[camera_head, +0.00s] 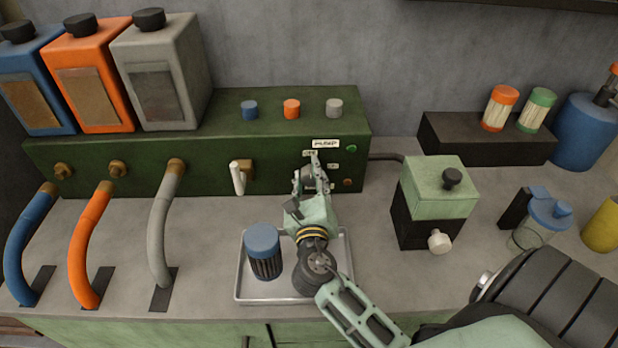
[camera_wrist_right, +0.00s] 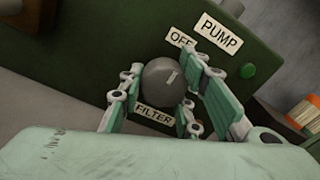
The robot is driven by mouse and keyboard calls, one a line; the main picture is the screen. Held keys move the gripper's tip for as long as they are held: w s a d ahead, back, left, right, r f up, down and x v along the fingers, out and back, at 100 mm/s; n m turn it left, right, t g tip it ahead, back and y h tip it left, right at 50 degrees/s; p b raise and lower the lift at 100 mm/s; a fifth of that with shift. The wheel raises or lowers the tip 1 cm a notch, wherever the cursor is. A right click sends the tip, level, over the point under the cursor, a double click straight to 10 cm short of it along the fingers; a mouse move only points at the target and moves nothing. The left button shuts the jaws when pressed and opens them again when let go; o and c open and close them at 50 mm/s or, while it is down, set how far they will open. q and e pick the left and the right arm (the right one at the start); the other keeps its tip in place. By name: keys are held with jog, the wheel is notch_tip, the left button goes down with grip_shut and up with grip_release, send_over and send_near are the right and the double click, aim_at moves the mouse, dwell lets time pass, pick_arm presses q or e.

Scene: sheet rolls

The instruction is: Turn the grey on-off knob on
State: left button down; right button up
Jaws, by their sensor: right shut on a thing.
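The grey on-off knob (camera_wrist_right: 166,82) is on the front of the green panel, between labels reading OFF and FILTER, below the PUMP label (camera_wrist_right: 219,33). A light mark on its face sits near its upper right, toward the OFF label (camera_wrist_right: 181,39). My right gripper (camera_head: 316,172) reaches the panel in the head view and hides most of the knob there. In the right wrist view the fingers of my right gripper (camera_wrist_right: 164,90) lie on both sides of the knob, shut on it. My left gripper is not in view.
A metal tray (camera_head: 244,291) with a blue-capped filter (camera_head: 263,254) lies below my right arm. A green-topped box (camera_head: 430,200) stands to the right.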

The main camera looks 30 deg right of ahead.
jog(key=shift+a+f, duration=0.1)
jog(key=shift+a, duration=0.05)
jog(key=m, duration=0.3)
jog(key=shift+m, duration=0.4)
jog(key=m, duration=0.4)
jog(key=shift+m, duration=0.3)
jog(key=m+b, duration=0.2)
jog(key=m, duration=0.3)
jog(key=shift+r, duration=0.2)
jog(key=shift+r+m+b, duration=0.2)
jog(key=shift+m+b, duration=0.45)
jog(key=shift+m, duration=1.55)
jog(key=shift+r, duration=0.15)
jog(key=o, duration=1.1)
